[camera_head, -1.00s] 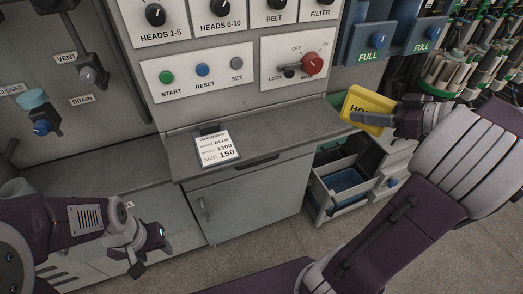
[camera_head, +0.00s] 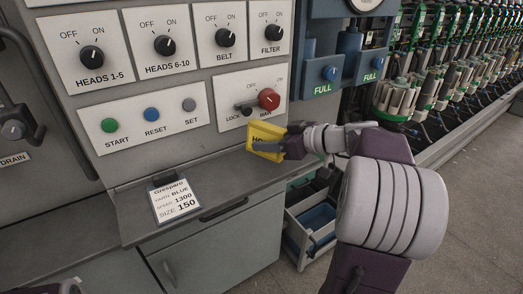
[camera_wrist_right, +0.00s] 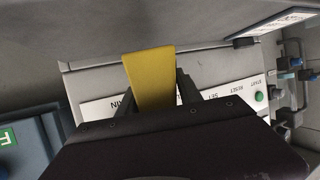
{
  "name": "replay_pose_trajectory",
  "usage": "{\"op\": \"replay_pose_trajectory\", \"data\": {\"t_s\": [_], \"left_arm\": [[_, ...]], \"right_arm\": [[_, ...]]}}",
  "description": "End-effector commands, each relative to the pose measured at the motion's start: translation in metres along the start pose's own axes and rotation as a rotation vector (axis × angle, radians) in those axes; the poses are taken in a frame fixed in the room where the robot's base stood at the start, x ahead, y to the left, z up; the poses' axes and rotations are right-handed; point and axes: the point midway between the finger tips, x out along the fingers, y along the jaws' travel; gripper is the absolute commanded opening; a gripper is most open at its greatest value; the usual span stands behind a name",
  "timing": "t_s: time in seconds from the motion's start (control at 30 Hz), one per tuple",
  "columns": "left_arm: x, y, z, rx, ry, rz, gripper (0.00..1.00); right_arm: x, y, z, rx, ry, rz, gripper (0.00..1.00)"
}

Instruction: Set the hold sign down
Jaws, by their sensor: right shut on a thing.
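The hold sign (camera_head: 265,141) is a yellow plate with dark lettering, partly hidden by my gripper. My right gripper (camera_head: 286,146) is shut on it and holds it upright in front of the machine's front panel, by the right end of the grey ledge (camera_head: 224,186). In the right wrist view the yellow sign (camera_wrist_right: 149,80) stands out between the two fingers (camera_wrist_right: 155,92). I cannot tell whether its lower edge touches the ledge. My left gripper (camera_head: 70,287) is barely in view at the bottom left edge, and its jaws cannot be made out.
A job card (camera_head: 174,199) lies on the ledge left of the sign. The red switch (camera_head: 269,99) and lock lever (camera_head: 243,108) are just above the sign. An open drawer unit (camera_head: 312,222) stands below right. The ledge between card and sign is clear.

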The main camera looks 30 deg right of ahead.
Motion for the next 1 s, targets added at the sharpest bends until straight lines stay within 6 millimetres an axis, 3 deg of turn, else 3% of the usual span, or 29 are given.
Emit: {"op": "replay_pose_trajectory", "data": {"t_s": [0.23,0.5,0.83,0.87,0.93,1.0], "left_arm": [[-0.001,0.0,0.0,0.0,0.0,0.0,0.52],[0.008,0.0,0.001,0.0,0.0,0.0,0.52],[0.011,0.0,0.001,0.0,0.0,0.0,0.52],[0.01,0.0,0.001,0.0,0.0,0.0,0.52],[0.009,0.0,0.001,0.0,0.0,0.0,0.52],[0.009,0.0,0.001,0.0,0.0,0.0,0.52]], "right_arm": [[0.015,0.0,-0.006,0.0,0.0,0.001,0.0],[0.028,0.0,0.027,0.003,0.0,0.001,0.0],[0.029,0.0,0.029,0.0,0.0,0.001,0.0],[0.029,0.0,0.029,0.0,0.0,0.001,0.47],[0.028,0.0,0.028,0.0,0.0,0.001,0.64],[0.028,0.0,0.028,0.0,0.0,0.001,0.64]]}}
